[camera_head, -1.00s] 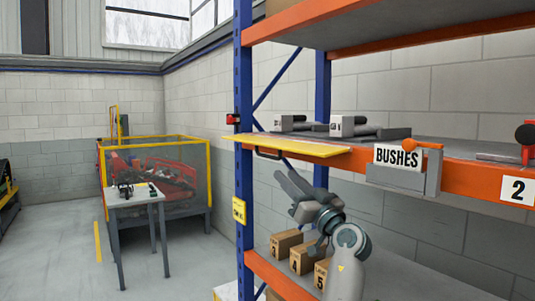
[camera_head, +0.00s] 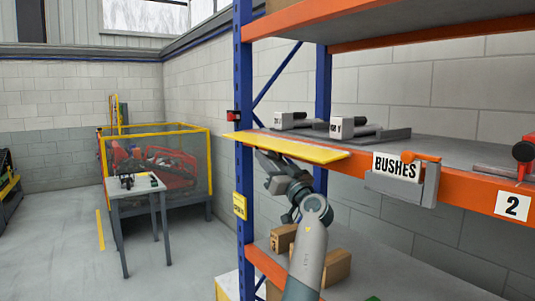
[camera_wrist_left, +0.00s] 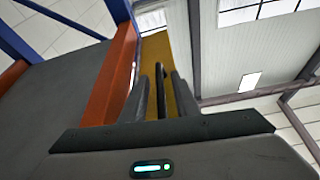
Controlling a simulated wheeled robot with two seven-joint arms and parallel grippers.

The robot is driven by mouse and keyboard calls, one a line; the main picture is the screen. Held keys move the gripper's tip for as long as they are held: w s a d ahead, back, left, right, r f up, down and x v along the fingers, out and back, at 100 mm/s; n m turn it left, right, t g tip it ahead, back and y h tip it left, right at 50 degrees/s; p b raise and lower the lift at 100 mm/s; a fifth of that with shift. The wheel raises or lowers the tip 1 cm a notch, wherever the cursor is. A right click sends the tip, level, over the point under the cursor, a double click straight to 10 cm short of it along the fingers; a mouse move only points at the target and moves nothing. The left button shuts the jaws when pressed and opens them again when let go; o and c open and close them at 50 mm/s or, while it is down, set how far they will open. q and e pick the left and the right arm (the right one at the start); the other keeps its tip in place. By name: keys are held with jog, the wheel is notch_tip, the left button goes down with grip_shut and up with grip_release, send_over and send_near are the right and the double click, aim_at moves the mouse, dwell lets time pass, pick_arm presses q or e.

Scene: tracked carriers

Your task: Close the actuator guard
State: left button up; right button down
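The yellow panel (camera_head: 300,147), which looks like the actuator guard, sticks out nearly flat from the orange shelf edge. It also shows in the left wrist view (camera_wrist_left: 182,100). A black bar handle (camera_wrist_left: 161,92) on it lies between my left gripper's fingers in the wrist view (camera_wrist_left: 160,88), with gaps on both sides. In the head view my left gripper (camera_head: 267,164) is just below the panel's left part, and the panel hides its fingertips. The gripper looks open. My right gripper is not in view.
Grey units with white ends (camera_head: 342,127) sit on the shelf behind the panel. A blue post (camera_head: 242,80) stands close at left. Cardboard boxes (camera_head: 337,266) sit on the lower shelf. Open floor lies to the left.

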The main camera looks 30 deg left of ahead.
pick_arm(q)
jog(key=shift+a, duration=0.1)
grip_shut()
